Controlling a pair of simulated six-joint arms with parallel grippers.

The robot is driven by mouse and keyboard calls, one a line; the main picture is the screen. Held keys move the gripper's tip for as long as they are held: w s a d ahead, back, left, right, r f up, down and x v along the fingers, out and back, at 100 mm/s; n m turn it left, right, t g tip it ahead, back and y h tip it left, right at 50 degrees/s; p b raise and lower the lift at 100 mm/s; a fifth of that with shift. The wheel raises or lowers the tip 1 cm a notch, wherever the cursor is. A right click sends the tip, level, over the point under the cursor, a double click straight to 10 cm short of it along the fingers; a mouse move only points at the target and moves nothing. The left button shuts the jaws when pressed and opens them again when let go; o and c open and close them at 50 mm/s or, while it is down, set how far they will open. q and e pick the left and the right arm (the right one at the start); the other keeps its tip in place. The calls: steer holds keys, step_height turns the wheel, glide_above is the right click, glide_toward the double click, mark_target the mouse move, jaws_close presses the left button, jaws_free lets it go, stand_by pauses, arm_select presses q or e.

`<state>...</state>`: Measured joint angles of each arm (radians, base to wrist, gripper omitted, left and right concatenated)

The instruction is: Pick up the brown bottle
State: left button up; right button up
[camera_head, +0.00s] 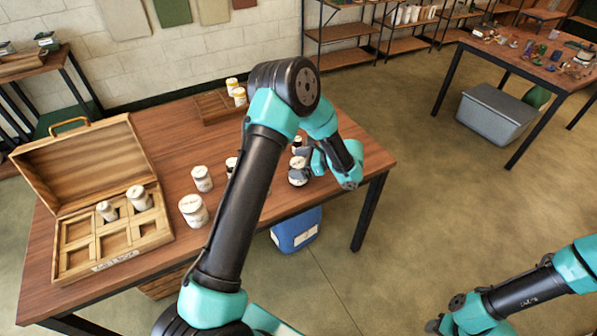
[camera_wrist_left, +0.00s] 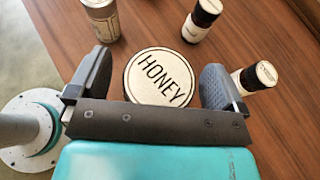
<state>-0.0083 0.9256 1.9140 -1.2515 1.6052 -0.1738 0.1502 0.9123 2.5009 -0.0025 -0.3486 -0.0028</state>
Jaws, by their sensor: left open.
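My left gripper (camera_wrist_left: 155,86) is open, with its two dark fingers on either side of a round pale lid marked HONEY (camera_wrist_left: 160,76). I see this jar from above; its body is mostly hidden below the lid. In the head view my left gripper (camera_head: 313,160) reaches down over the table beside the same jar (camera_head: 298,175). I cannot tell which is the brown bottle. My right arm shows at the lower right, its gripper not clearly visible.
A brownish can-like jar (camera_wrist_left: 100,18) stands above the left finger. White jars (camera_head: 202,178) (camera_head: 193,210) stand left of my arm. An open wooden box (camera_head: 62,262) with compartments holds two jars. A wooden tray (camera_head: 208,106) with orange-labelled bottles is at the back.

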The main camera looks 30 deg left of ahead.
arm_select(q)
steer(key=c, duration=1.2)
steer(key=shift+r, duration=0.1)
steer(key=shift+r, duration=0.55)
step_height(320, 180, up, 2)
steer(key=shift+r, duration=0.15)
steer(key=s+d, duration=0.2)
steer(key=s, duration=0.2)
steer(key=s+d+r, duration=0.1)
steer(key=s+d, duration=0.2)
steer(key=s, duration=0.2)
steer(key=s+d, duration=0.3)
steer(key=s, duration=0.1)
steer(key=shift+s+d+r, duration=0.2)
steer(key=shift+s+r, duration=0.05)
steer(key=shift+s, duration=0.05)
